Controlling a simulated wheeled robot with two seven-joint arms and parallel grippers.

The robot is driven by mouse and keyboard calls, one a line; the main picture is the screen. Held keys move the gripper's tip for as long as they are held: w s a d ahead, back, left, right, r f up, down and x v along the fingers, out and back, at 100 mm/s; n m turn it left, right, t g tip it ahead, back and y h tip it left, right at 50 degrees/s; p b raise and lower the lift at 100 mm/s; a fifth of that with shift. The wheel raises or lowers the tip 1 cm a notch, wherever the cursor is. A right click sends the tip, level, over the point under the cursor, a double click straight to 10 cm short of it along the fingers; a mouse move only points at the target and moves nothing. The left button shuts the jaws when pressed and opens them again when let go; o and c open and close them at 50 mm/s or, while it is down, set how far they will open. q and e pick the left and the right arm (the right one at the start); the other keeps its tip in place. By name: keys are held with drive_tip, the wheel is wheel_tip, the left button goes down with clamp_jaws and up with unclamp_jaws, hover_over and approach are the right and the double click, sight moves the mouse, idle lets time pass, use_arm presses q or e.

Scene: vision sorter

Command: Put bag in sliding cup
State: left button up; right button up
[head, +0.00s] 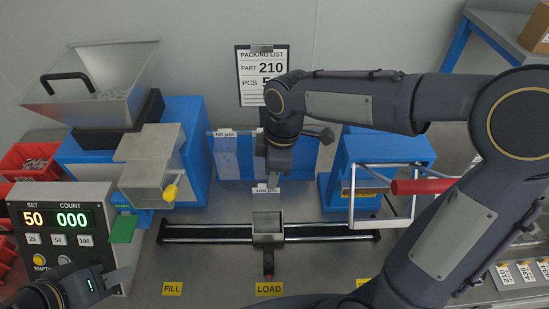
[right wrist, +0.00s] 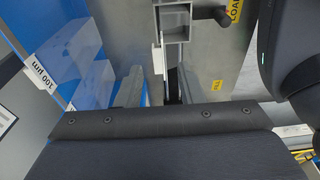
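The sliding cup (head: 268,228) is a small grey open-topped box on a dark rail, at the middle of the head view. It also shows at the top of the right wrist view (right wrist: 172,18). My right gripper (head: 273,181) is just behind and above the cup. It appears shut on a bag with a white "150 µm" label (head: 266,190); the clear part of the bag is hard to see. In the right wrist view a thin white strip stands beside the cup. My left gripper (head: 112,280) is at the lower left by the counter panel; its opening is unclear.
Translucent bags hang on the blue rack, one labelled "55 µm" (head: 225,133). A counter panel (head: 68,235) and a hopper (head: 98,85) are on the left. A white frame with a red handle (head: 425,187) is on the right. The rail is clear either side of the cup.

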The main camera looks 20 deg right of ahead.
drive_tip(key=r, duration=0.4)
drive_tip(key=shift+d, duration=0.3)
idle(0.3)
